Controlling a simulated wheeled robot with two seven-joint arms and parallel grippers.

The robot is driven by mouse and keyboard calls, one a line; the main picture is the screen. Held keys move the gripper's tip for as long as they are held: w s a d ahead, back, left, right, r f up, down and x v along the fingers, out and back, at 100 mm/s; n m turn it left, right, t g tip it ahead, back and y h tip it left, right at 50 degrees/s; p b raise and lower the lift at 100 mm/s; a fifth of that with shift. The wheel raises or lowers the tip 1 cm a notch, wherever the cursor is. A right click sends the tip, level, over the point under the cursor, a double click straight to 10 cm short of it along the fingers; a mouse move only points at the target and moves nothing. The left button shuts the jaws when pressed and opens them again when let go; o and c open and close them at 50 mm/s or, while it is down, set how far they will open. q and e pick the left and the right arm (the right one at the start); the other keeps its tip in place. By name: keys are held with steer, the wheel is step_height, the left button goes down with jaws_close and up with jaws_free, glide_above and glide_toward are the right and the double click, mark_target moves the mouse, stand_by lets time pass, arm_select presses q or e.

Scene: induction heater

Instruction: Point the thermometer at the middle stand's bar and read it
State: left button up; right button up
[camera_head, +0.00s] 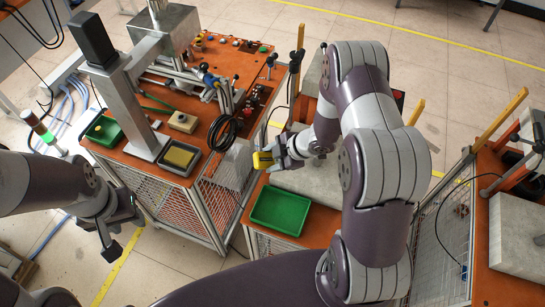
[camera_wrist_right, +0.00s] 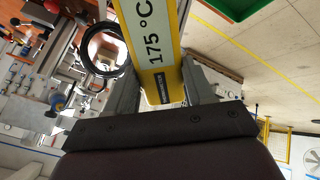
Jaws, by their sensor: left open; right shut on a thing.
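My right gripper (camera_head: 278,156) is shut on a yellow thermometer (camera_head: 263,160), held above the gap between the left and middle tables. In the right wrist view the thermometer (camera_wrist_right: 165,84) sits between both fingers, and its pale display (camera_wrist_right: 150,30) reads 175 °C. My left gripper (camera_head: 118,232) is open and empty over the floor at the lower left. Small metal stands and clamps, one with a blue part (camera_head: 210,80), stand on the left orange table. I cannot tell which is the middle stand or whether the thermometer points at its bar.
The left orange table (camera_head: 235,62) carries a black cable coil (camera_head: 222,133), a grey press column (camera_head: 130,105) and small trays. An empty green tray (camera_head: 280,211) lies below the thermometer. My right arm hides much of the middle table. Tiled floor is open at the lower left.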

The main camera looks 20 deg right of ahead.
mark_target(272, 160)
steer(key=shift+w, duration=0.15)
stand_by(0.3)
step_height(272, 160, up, 9)
steer(key=p, duration=0.8)
steer(key=shift+f, duration=0.2)
steer(key=shift+r, duration=0.25)
steer(key=shift+f, duration=0.1)
